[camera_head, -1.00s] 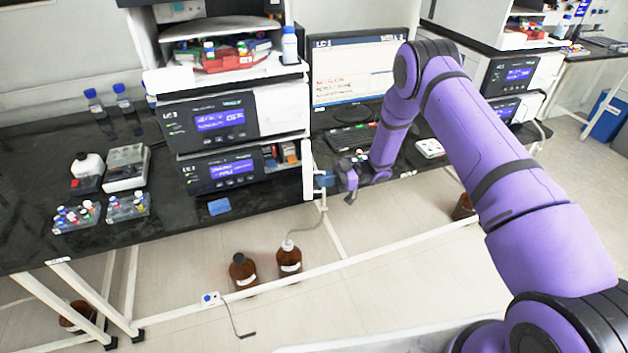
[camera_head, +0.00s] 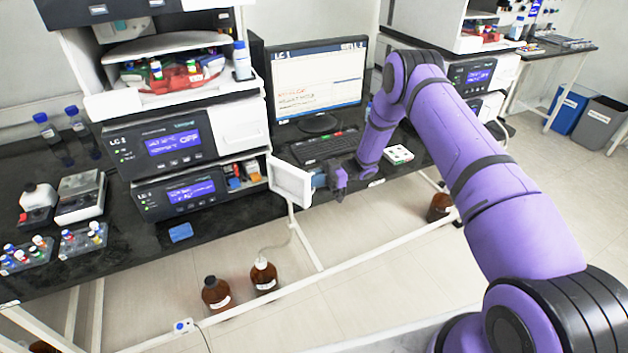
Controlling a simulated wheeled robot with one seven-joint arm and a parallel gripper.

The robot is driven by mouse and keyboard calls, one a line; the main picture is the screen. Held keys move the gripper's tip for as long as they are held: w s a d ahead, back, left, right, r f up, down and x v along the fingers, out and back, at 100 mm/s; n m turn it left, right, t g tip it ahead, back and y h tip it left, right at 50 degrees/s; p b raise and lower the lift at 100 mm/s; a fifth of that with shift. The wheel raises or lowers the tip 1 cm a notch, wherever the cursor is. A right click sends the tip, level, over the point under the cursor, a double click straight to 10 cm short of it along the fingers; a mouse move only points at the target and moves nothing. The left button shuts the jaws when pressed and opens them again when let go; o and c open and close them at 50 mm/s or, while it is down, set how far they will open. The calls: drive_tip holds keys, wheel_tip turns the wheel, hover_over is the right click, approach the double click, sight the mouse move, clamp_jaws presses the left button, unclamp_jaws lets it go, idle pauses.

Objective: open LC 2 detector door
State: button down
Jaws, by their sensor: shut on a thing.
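The LC stack stands on the black bench at left; its label is small, and I cannot surely read the number. Its lowest module (camera_head: 180,195) has a dark front with a lit blue display. The white door (camera_head: 290,181) of this module is swung out to the right, its broad face showing. The bay (camera_head: 243,175) behind it is open, with small coloured parts inside. My gripper (camera_head: 318,181) is at the door's outer right edge, shut on it. The fingertips are small and partly hidden by the door.
The module above has a closed white front (camera_head: 240,125). A monitor (camera_head: 318,80) and keyboard (camera_head: 323,147) stand behind my gripper. A blue block (camera_head: 180,232) and vial racks (camera_head: 83,240) sit on the bench at left. Brown bottles (camera_head: 264,275) stand on the floor below.

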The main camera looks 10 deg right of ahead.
drive_tip(key=shift+w, duration=0.35)
drive_tip(key=c, duration=1.3)
unclamp_jaws()
drive_tip(key=d, duration=0.3)
drive_tip(key=w+d, duration=0.1)
drive_tip(key=d, duration=0.6)
drive_tip(key=shift+w+d, duration=0.35)
drive_tip(key=shift+w, duration=0.05)
